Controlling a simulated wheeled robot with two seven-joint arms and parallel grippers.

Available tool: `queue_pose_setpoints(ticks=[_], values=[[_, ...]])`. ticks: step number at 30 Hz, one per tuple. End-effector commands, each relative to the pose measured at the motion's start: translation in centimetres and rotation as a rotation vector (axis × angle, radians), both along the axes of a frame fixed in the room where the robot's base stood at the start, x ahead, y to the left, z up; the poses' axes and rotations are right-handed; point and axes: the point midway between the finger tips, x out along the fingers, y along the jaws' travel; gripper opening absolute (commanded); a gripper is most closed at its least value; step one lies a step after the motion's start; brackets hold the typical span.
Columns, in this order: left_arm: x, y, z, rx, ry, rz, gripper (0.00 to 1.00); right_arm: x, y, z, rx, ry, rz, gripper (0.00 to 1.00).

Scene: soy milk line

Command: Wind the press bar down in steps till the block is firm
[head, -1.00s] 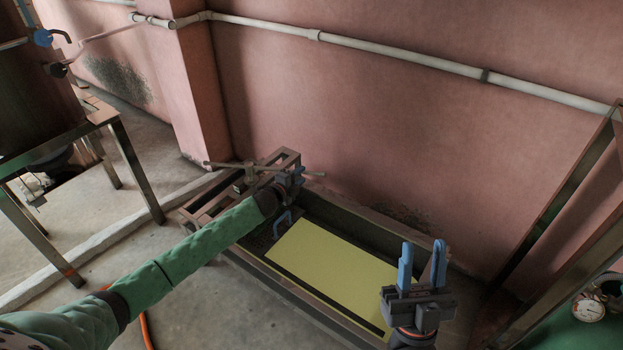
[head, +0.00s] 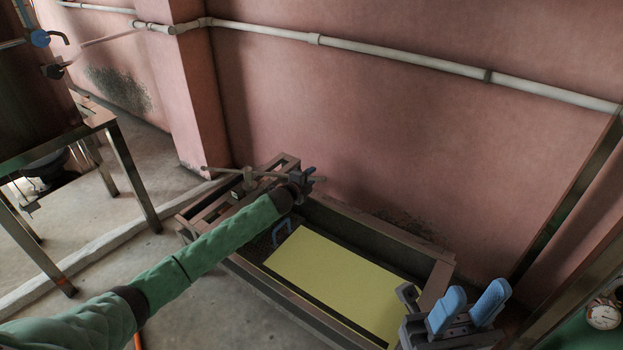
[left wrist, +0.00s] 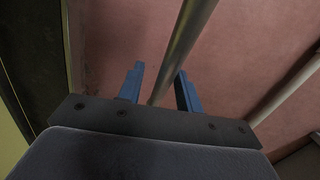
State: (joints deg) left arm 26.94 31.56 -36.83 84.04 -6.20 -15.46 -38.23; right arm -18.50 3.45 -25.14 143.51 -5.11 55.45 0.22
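The press frame (head: 190,215) stands at the left end of a long dark trough. Its press bar (head: 222,170) lies level across the top, on a central screw post (head: 249,180). My left gripper (head: 303,179) is at the bar's right end. In the left wrist view the bar (left wrist: 182,50) runs between the two blue fingers (left wrist: 160,88), which stand apart with a gap visible beside it. My right gripper (head: 467,312) is open and empty over the trough's right end. The block under the press is not clearly visible; my left arm and the frame cover that area.
A yellow sheet (head: 340,283) lies in the trough (head: 437,285), with a blue handle (head: 281,231) at its left. A pink wall (head: 400,140) with a white pipe (head: 400,57) is close behind. A metal stand (head: 130,175) is at left. A gauge (head: 603,315) shows at lower right.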

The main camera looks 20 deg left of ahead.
Motion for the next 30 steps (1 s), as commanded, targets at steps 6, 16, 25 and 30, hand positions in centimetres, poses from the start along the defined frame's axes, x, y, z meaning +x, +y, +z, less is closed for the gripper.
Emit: queue_pose_setpoints(ticks=[6,16,25,30], values=[[1.1,-0.3,-0.2,0.000,0.000,0.001,0.35,0.0,0.0,-0.1,0.003,-0.002,0.006,0.36],[1.2,-0.3,-0.2,0.000,0.000,0.001,0.23,0.0,0.0,-0.1,0.003,-0.002,0.007,0.36],[1.2,-0.3,-0.2,0.000,0.000,0.001,0.00,0.0,0.1,-0.1,0.003,-0.002,0.007,0.36],[0.6,-0.3,0.2,0.004,-0.001,-0.027,0.00,0.2,0.1,0.9,-0.004,0.002,0.000,0.36]])
